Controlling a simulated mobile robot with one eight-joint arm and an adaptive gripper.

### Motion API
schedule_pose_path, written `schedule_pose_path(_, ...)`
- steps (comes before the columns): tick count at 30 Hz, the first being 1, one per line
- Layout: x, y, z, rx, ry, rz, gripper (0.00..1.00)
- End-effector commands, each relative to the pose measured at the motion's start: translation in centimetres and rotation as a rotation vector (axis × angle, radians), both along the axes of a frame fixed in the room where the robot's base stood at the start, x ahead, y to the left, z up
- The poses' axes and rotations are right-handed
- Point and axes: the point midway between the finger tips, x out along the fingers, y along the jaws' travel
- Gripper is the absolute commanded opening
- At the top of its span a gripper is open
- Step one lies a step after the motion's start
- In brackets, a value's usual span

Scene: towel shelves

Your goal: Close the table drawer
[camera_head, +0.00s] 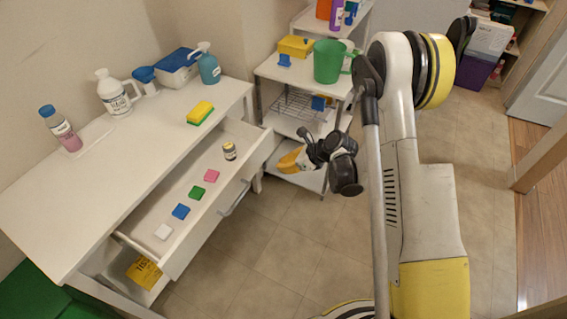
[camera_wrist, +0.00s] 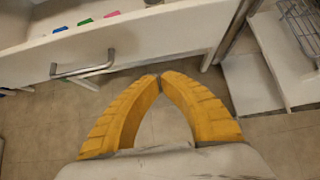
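The white table (camera_head: 70,205) has its drawer (camera_head: 205,222) pulled open toward the right. Its metal handle (camera_head: 234,198) sits on the drawer front. Inside lie white, blue, green and pink small blocks and a small dark jar (camera_head: 229,151). In the wrist view the drawer front (camera_wrist: 150,38) spans the top, with the handle (camera_wrist: 82,68) left of my fingertips. My gripper (camera_head: 283,164) is beyond the drawer front's far end, in front of the cart. Its yellow fingers meet at the tips (camera_wrist: 159,80) with nothing between them. I see no contact with the drawer.
A white cart (camera_head: 270,70) with a green bucket (camera_head: 328,61) and a wire rack (camera_head: 297,105) stands close behind my gripper. Bottles and a sponge (camera_head: 200,112) are on the tabletop. The tiled floor before the drawer is clear.

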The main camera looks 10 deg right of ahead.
Motion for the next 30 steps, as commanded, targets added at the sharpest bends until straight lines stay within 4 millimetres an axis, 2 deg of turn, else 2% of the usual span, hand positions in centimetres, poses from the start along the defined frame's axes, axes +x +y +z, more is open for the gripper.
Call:
schedule_pose_path(1, 0.5, 0.7, -1.2, 0.000, -0.001, 0.004, 0.00)
schedule_pose_path(9, 3.0, 3.9, -5.2, -0.003, -0.002, 0.003, 0.00)
schedule_pose_path(13, 4.2, 5.5, -5.0, -0.001, -0.002, 0.004, 0.00)
schedule_pose_path(18, 5.2, 6.6, -4.9, -0.001, -0.002, 0.001, 0.00)
schedule_pose_path(30, 5.4, 6.9, -4.7, -0.001, -0.002, 0.001, 0.00)
